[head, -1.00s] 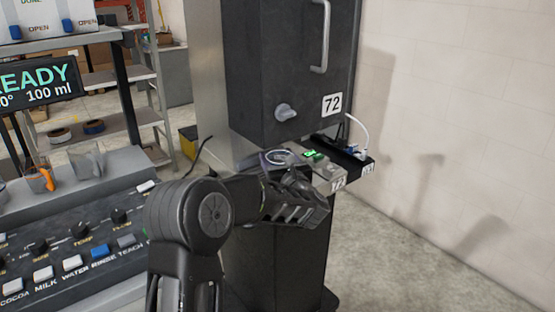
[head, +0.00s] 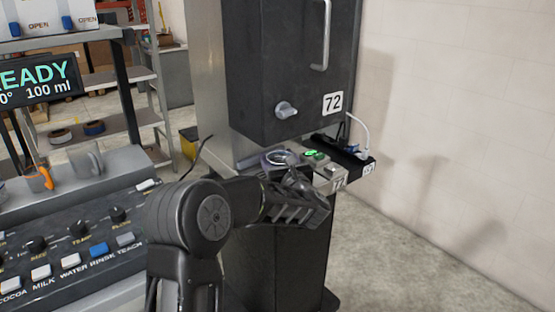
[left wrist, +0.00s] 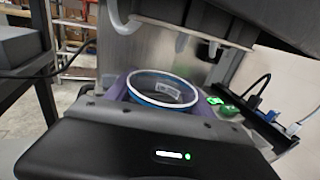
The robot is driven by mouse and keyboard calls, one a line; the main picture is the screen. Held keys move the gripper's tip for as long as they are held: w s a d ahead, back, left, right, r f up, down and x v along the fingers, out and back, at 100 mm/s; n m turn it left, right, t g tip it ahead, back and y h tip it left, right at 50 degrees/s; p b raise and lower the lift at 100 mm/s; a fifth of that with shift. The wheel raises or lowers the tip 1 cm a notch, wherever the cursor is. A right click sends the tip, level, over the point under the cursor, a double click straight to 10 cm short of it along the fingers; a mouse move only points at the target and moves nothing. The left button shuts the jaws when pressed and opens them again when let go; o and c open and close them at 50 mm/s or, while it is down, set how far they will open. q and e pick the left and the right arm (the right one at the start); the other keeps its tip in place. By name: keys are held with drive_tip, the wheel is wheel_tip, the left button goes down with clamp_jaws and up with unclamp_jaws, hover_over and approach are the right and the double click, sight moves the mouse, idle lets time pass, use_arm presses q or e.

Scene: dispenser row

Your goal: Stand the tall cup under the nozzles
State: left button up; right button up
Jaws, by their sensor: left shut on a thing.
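The tall cup (left wrist: 162,87) shows in the left wrist view as a round opening with a blue rim. Its lower part is hidden behind my gripper. In the head view only its rim (head: 281,158) shows, below the dark cabinet. My left gripper (head: 284,172) is shut on the cup. In the left wrist view its purple fingers (left wrist: 118,88) lie on either side of the cup. Pale nozzles (left wrist: 132,26) hang from the dark housing above and behind the cup. I cannot see the cup's base or whether it rests on anything. My right gripper is not in view.
The dark cabinet marked 72 (head: 295,65) stands over the cup. A green-lit switch box (head: 317,157) and a black strip with cables (head: 345,155) are close on the right. A button console (head: 75,235) lies at the left. A pale wall (head: 460,110) bounds the right.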

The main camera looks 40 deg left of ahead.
use_arm(q)
drive_tip(key=shift+f+b, duration=0.25)
drive_tip(key=shift+b, duration=0.2)
drive_tip(key=o, duration=1.4)
drive_tip(key=b+v, duration=0.1)
drive_tip(key=v, duration=0.7)
drive_tip(key=shift+b, duration=0.3)
